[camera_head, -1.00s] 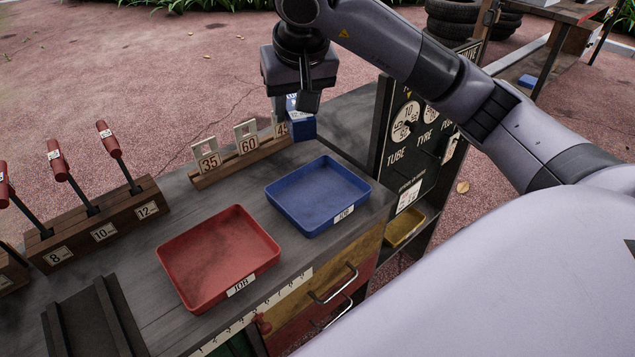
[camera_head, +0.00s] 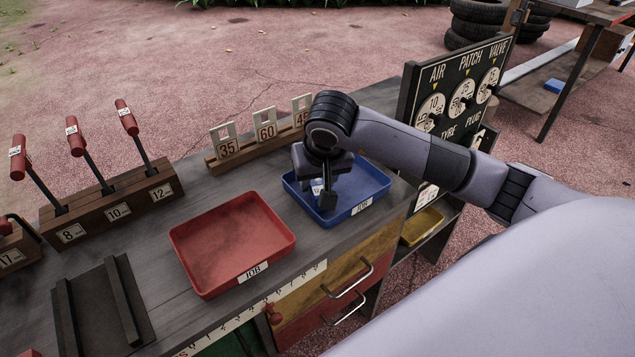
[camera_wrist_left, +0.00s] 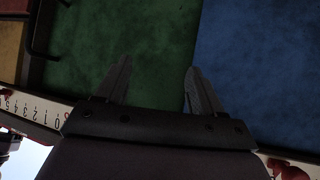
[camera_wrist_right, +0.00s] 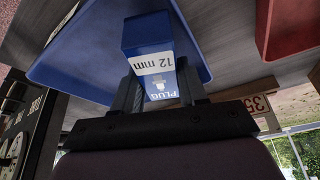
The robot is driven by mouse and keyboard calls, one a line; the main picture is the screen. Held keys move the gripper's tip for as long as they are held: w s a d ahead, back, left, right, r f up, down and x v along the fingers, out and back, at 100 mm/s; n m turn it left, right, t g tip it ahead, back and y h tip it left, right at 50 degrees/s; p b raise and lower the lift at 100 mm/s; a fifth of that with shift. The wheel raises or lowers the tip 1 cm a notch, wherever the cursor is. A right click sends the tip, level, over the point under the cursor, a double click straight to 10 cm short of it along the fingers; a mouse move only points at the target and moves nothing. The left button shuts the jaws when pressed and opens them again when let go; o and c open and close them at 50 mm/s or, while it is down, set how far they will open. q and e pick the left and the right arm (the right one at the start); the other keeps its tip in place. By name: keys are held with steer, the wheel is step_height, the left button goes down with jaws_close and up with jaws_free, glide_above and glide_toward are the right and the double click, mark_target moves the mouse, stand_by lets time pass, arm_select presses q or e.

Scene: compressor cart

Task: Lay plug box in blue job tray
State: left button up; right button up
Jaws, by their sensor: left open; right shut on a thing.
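The plug box (camera_wrist_right: 154,40) is a blue box with a white label reading "12 mm PLUG". My right gripper (camera_wrist_right: 158,92) is shut on it in the right wrist view. In the head view the right gripper (camera_head: 326,192) is over the blue job tray (camera_head: 373,172), and only a bit of the box (camera_head: 316,186) shows there. The tray also shows behind the box in the right wrist view (camera_wrist_right: 85,45). I cannot tell whether the box touches the tray floor. My left gripper (camera_wrist_left: 157,82) is open and empty before green and blue panels.
A red job tray (camera_head: 232,240) sits left of the blue one. A number rack (camera_head: 258,145) stands behind them, red-handled tools in a wooden block (camera_head: 112,208) at left. A black price board (camera_head: 455,85) rises at right, near my right arm.

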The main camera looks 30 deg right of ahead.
steer(key=shift+f, duration=0.45)
steer(key=shift+f, duration=0.1)
steer(key=o, duration=0.8)
steer(key=shift+r, duration=0.2)
steer(key=p+v, duration=0.1)
steer(key=v, duration=1.1)
steer(key=shift+p, duration=0.4)
steer(key=shift+s+f, duration=0.1)
steer(key=shift+f, duration=0.05)
